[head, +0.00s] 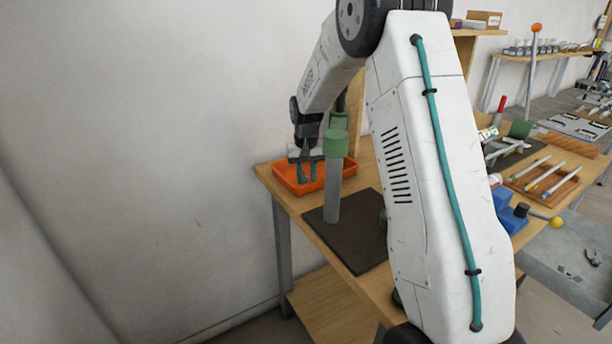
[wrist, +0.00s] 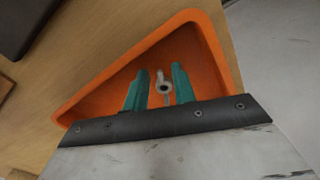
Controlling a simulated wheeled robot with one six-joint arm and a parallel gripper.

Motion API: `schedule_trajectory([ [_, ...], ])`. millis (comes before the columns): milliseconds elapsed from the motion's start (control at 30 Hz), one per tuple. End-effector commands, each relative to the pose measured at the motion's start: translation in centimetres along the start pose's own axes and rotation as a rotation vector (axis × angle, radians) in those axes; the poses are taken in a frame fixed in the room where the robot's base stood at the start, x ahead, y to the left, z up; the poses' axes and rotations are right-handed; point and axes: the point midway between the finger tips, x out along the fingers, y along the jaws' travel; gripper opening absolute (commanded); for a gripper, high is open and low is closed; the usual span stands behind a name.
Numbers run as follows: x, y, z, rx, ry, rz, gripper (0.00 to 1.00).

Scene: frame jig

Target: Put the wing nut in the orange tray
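The orange tray (head: 285,181) stands at the far left corner of the workbench. In the wrist view the orange tray (wrist: 215,50) fills the middle, with its rim around my fingers. My gripper (head: 307,180) is over the tray, pointing down, with its teal fingers apart. In the wrist view the grey wing nut (wrist: 163,87) shows between the fingers of my gripper (wrist: 160,68), with a small gap visible beside it. It appears against the tray floor; its exact height is hard to tell. The wing nut is too small to make out in the head view.
A grey post with a green top (head: 333,185) stands on a dark mat (head: 358,240) in front of the tray. A wooden tray with pens (head: 560,190) and blue blocks (head: 510,215) lie to the right. A bare wall is at left.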

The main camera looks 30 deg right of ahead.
Motion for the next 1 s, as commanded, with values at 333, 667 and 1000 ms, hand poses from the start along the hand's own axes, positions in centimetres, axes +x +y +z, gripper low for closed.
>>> schedule_trajectory([
  [333, -4.1, 0.0, -0.1, 0.000, 0.005, 0.000, 0.26],
  [667, -10.6, 0.0, 0.0, 0.000, 0.002, 0.000, 0.26],
  [1000, -12.3, 0.0, 0.0, 0.000, 0.000, 0.000, 0.26],
])
